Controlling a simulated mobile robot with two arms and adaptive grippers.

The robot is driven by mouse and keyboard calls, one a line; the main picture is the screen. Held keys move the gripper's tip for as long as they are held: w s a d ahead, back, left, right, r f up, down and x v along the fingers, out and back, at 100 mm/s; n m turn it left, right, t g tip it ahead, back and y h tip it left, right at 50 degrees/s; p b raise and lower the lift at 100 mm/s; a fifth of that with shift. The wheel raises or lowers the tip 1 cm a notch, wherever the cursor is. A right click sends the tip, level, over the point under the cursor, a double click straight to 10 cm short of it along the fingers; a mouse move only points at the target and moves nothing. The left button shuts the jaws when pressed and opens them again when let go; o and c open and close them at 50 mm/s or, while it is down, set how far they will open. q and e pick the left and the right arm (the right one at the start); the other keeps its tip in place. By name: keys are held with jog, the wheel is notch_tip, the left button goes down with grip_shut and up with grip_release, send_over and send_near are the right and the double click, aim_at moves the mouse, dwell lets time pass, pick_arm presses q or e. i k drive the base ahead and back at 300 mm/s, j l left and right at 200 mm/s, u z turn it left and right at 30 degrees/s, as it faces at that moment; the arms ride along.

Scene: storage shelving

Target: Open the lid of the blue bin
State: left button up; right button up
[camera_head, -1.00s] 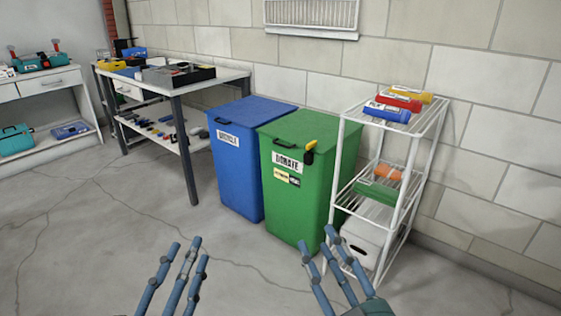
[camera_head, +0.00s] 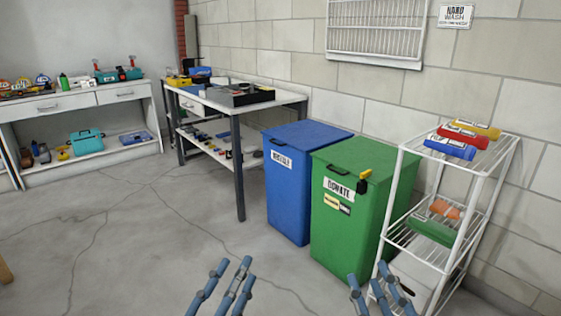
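The blue bin (camera_head: 290,190) stands on the floor against the brick wall, with a white label on its front. Its flat blue lid (camera_head: 308,137) is shut, with a small dark handle at the front left edge. My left gripper (camera_head: 232,272) is in the lower middle of the view, its blue-grey fingers spread and empty, in front of the bin and apart from it. My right gripper (camera_head: 378,277) is at the bottom, in front of the green bin and the wire rack, its fingers spread and empty.
A green bin (camera_head: 345,225) labelled DONATE stands close against the blue bin's right side. A white wire rack (camera_head: 405,225) is right of it. A table (camera_head: 285,97) with dark legs stands behind left. The floor (camera_head: 130,235) at the left is open.

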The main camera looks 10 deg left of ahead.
aim_at(305, 136)
jog(key=i+j, duration=0.3)
jog(key=i+j+z, duration=0.1)
jog(key=i+j, duration=0.2)
jog(key=j, duration=0.25)
jog(key=i+j, duration=0.25)
jog(key=j, duration=0.15)
